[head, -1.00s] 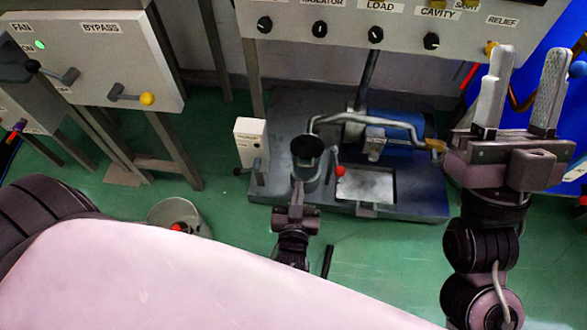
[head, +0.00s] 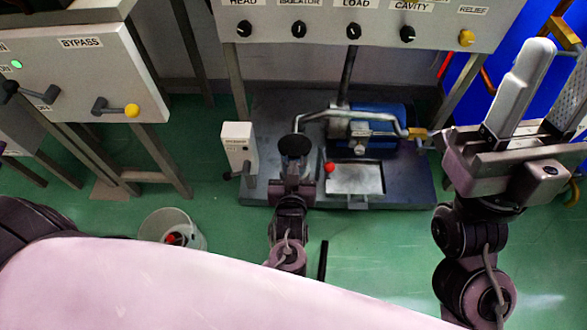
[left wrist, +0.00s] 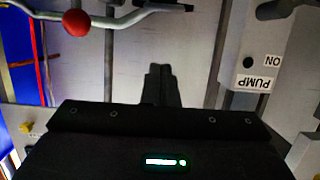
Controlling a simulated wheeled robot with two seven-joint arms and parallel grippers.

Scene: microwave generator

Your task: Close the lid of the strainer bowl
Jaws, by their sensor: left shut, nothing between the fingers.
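The strainer bowl (head: 307,160) is a grey body on the dark skid, with a dark round top (head: 294,145). I cannot tell whether this dark round is its lid or its open mouth. My left gripper (head: 292,181) is low in front of the bowl and overlaps its lower part in the head view. Its dark fingers, together and empty, show in the left wrist view (left wrist: 160,75); the bowl is not clear there. My right gripper (head: 553,78) is at the far right, open and empty, its fingers pointing up.
A white pump box (head: 238,148) stands left of the bowl. A red ball knob (head: 330,168) and a bent pipe (head: 365,116) are close on the right. A bucket (head: 157,221) stands on the green floor.

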